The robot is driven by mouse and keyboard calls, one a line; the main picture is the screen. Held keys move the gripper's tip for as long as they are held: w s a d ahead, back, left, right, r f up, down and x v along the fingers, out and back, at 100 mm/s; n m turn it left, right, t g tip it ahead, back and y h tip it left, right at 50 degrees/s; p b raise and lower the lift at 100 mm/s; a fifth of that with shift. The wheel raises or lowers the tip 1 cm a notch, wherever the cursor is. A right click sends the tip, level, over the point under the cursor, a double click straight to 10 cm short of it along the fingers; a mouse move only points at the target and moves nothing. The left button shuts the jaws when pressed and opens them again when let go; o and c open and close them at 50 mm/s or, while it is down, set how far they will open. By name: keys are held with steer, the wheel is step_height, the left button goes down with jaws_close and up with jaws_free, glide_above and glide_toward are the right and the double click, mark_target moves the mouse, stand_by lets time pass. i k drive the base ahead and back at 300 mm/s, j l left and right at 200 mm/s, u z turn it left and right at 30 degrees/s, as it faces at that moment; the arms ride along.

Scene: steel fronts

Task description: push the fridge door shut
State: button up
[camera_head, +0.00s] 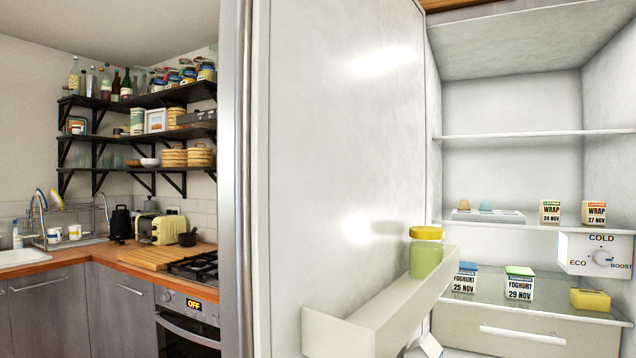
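The fridge door (340,150) stands wide open and fills the middle of the view, with its pale inner face toward me. Its grey outer edge (236,180) runs upright at the left. A door shelf (375,312) juts from the inner face low down, and a green jar with a yellow lid (427,256) stands upright in it. The open fridge body (500,100) is at the right, beyond the door. My gripper is not in view.
Inside the fridge are an egg tray (488,215), two wrap boxes, two yoghurts (519,285), a yellow block (590,300), a temperature dial (602,257) and a drawer (530,338). Left of the door are an oven (185,325), hob, wooden counter (112,250) and wall shelves.

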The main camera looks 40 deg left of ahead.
mark_target(323, 138)
steer(key=k+j, duration=0.15)
steer(key=j, duration=0.25)
steer(key=k+j, duration=0.1)
steer(key=j, duration=0.3)
steer(key=k+j, duration=0.15)
steer(key=j, duration=0.25)
steer(key=k+j, duration=0.1)
steer(key=j, duration=0.3)
steer(key=k+j, duration=0.15)
steer(key=j, duration=0.25)
steer(key=k+j, duration=0.15)
steer(key=j, duration=0.8)
steer(key=k+j, duration=0.15)
steer(key=k, duration=0.2)
steer(key=k+j, duration=0.1)
steer(key=k, duration=0.25)
steer(key=z, duration=0.05)
